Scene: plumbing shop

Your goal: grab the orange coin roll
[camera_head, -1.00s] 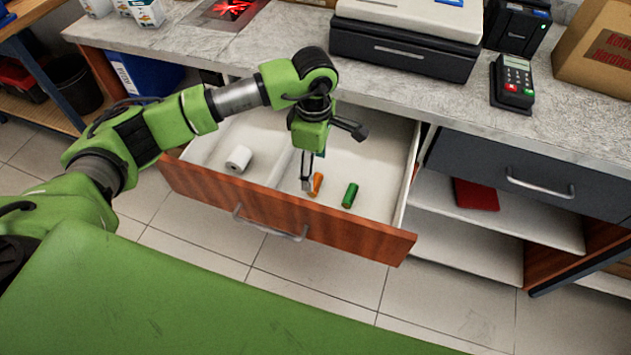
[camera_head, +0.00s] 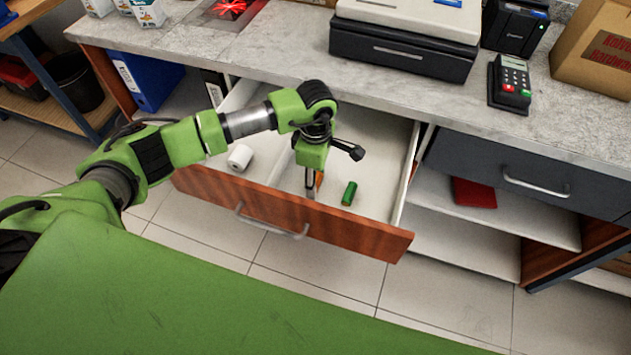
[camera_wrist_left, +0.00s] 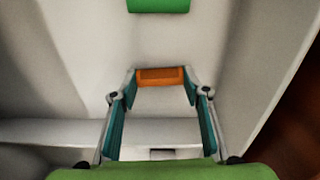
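The orange coin roll (camera_wrist_left: 160,77) lies in the open drawer (camera_head: 350,237). In the left wrist view it lies crosswise between the two fingertips of my left gripper (camera_wrist_left: 160,88), one tip near each end. The fingers are spread, and I cannot tell whether the tips touch the roll. In the head view my left gripper (camera_head: 312,188) reaches down into the drawer and partly hides the orange roll (camera_head: 319,179). A green coin roll (camera_head: 349,194) lies to its right; it also shows at the top of the left wrist view (camera_wrist_left: 158,5). My right gripper is not in view.
A white paper roll (camera_head: 240,158) lies in the drawer's left part, beyond a divider. The drawer's wooden front and side walls surround the gripper. The counter (camera_head: 420,100) above holds a cash register (camera_head: 405,45) and a card terminal (camera_head: 510,83).

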